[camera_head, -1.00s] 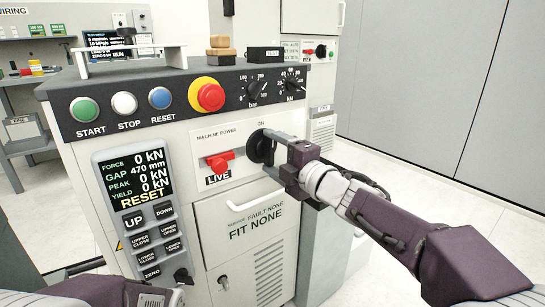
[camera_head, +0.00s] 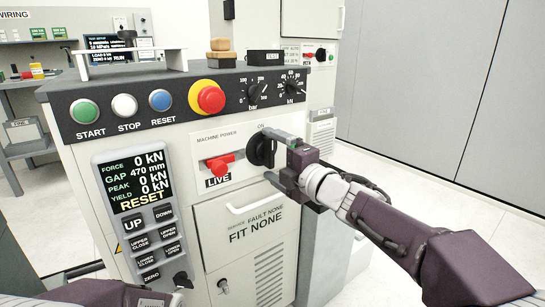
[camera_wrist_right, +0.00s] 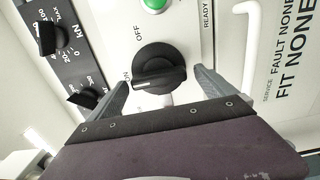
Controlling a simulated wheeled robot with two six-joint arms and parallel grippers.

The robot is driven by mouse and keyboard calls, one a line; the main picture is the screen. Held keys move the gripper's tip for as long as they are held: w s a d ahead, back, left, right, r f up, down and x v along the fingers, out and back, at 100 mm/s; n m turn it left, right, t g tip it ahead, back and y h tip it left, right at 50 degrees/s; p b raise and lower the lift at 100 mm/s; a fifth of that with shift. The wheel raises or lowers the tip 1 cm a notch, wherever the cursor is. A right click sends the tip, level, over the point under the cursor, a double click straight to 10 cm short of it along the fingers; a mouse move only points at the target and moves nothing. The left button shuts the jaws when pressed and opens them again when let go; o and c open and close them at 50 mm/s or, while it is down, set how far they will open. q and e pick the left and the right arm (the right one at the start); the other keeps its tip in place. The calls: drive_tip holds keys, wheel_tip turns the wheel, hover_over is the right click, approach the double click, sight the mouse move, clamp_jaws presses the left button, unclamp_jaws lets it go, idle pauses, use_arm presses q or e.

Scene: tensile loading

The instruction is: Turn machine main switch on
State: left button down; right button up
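The main switch is a black rotary knob (camera_head: 262,150) under the words MACHINE POWER and ON on the machine's pale front panel. In the right wrist view the knob (camera_wrist_right: 158,70) shows whole, with the white mark on its bar near the ON label and away from OFF. My right gripper (camera_head: 268,155) is open, one finger above and one below the knob in the head view. In the right wrist view its fingers (camera_wrist_right: 160,88) stand apart on both sides, with gaps to the knob. My left gripper (camera_head: 152,298) shows only partly at the bottom edge; its fingers are not clear.
A red emergency stop (camera_head: 208,97) and START, STOP and RESET buttons sit above. A drawer handle (camera_head: 255,202) is below. The lit display (camera_head: 136,181) is at left. Floor at right is free.

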drive_tip(key=shift+s+d+r, duration=0.1)
drive_tip(key=shift+s+d, duration=0.1)
drive_tip(key=shift+s, duration=0.05)
drive_tip(key=p+v, duration=0.3)
drive_tip(key=v, duration=0.5)
drive_tip(key=shift+s, duration=0.2)
